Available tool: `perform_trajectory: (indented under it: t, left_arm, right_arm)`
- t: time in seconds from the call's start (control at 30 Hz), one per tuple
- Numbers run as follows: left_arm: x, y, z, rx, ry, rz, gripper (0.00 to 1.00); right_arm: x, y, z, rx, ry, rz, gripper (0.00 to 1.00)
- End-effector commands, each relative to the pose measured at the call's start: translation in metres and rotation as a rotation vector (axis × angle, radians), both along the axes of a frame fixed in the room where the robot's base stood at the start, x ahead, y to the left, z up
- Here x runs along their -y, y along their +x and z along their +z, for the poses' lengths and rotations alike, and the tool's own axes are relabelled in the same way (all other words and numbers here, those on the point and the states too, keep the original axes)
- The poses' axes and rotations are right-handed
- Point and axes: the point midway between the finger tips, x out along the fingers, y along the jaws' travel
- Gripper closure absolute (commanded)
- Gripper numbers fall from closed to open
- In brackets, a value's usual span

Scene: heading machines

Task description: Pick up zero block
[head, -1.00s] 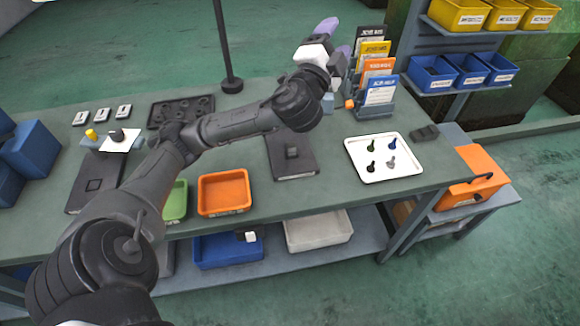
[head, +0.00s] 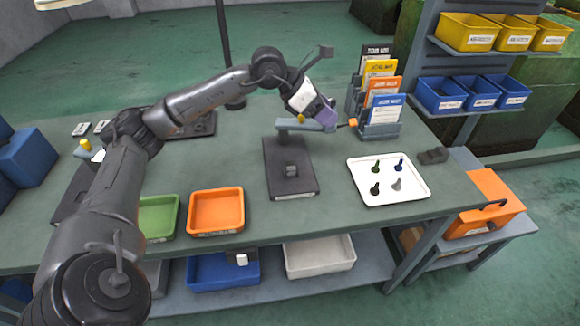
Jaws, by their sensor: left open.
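No block in view carries a readable zero mark, so I cannot tell for certain which is the zero block. A small dark grey block (head: 291,171) sits on a black plate (head: 290,187) at the middle of the bench. Another dark block-like piece (head: 432,156) lies at the right, beyond the white tray. My left gripper (head: 327,118), with purple fingers, is open. My right gripper is out of view.
A rack of cards (head: 383,100) stands just right of my left gripper. A white tray (head: 412,191) with several small pieces is at the right. An orange bin (head: 216,212) and a green bin (head: 158,217) line the front edge. Bench around the black plate is clear.

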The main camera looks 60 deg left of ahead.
Motion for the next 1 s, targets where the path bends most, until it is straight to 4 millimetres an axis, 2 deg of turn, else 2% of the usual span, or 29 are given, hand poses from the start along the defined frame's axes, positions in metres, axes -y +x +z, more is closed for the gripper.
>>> perform_trajectory:
  t: [0.1,0.2,0.43,0.57,1.0]
  left_arm:
    - [-0.021,-0.022,-0.027,-0.196,0.15,0.011,0.4]
    - [-0.034,-0.042,-0.041,-0.34,0.243,0.015,0.4]
    - [-0.049,-0.076,-0.053,-0.559,0.344,0.008,0.4]
    - [-0.052,-0.083,-0.06,-0.609,0.361,0.003,0.4]
    - [-0.049,-0.075,-0.127,-0.617,0.363,0.001,0.4]
  right_arm:
    - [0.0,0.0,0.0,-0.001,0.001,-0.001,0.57]
    - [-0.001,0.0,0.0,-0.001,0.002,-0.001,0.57]
    - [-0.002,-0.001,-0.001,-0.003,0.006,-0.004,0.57]
    - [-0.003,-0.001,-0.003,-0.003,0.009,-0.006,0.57]
    - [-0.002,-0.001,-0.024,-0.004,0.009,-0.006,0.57]
